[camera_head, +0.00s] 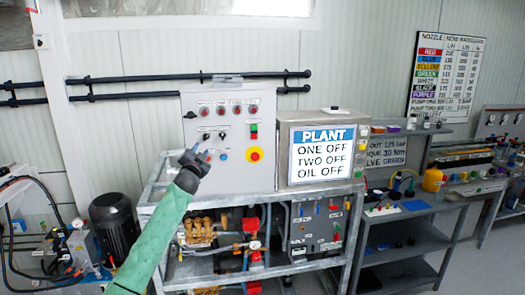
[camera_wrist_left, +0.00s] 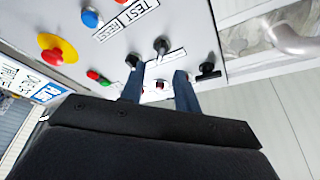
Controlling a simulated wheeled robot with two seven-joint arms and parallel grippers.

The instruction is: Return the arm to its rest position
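My left arm comes in from the lower left in a green sleeve, and its dark left gripper (camera_head: 199,158) is in front of the grey control panel (camera_head: 240,107). In the left wrist view my left gripper (camera_wrist_left: 158,82) has its two blue-grey fingers apart, with a gap between them. The panel face (camera_wrist_left: 185,25) shows beyond the fingertips, and a small red-lit button (camera_wrist_left: 160,84) shows in the gap. I cannot tell whether the fingertips touch the panel. My right gripper is not in either view.
The panel carries a red knob on a yellow disc (camera_head: 254,155) and several switches. A display box (camera_head: 321,148) reading "PLANT" stands beside it on a metal frame with pumps below. A black motor (camera_head: 113,224) is left of my arm. A side table (camera_head: 405,211) is at right.

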